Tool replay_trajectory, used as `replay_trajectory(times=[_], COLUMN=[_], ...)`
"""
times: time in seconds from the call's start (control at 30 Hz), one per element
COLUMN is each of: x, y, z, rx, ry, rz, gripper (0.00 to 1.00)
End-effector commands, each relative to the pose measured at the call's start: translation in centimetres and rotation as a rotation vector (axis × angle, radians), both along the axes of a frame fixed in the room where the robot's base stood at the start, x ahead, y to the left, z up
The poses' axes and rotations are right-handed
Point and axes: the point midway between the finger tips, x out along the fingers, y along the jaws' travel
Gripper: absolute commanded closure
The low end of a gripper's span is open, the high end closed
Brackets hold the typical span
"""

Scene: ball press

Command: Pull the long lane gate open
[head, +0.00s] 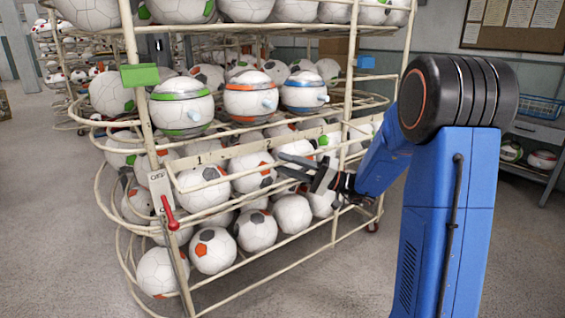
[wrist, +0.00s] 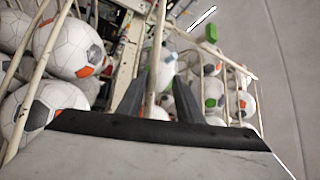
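The rack (head: 134,75) holds white balls in tiers behind cream rails. A long flat cream bar (head: 235,152) with small marks runs across its front at mid height; it looks like the long lane gate, but no label confirms this. My gripper (head: 291,167) is in front of the rack's right half, near the lower right of this bar, fingers spread. In the wrist view my gripper (wrist: 158,88) has its two dark fingers apart, with a cream bar (wrist: 154,62) passing between them. I cannot tell whether the fingers touch it.
Three banded balls (head: 250,98) sit on the upper tier, with a green block (head: 139,75) on the left post. Open floor (head: 60,220) lies to the left.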

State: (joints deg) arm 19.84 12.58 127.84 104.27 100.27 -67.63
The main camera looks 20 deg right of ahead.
Motion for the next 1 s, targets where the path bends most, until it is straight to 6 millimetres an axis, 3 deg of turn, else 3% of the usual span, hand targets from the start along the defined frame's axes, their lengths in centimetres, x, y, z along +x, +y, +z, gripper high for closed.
replay_trajectory(times=[1.0], x=[-0.2], y=[-4.4], z=[-3.7], rx=[0.001], ry=[-0.001], rz=[-0.002], gripper=[0.69])
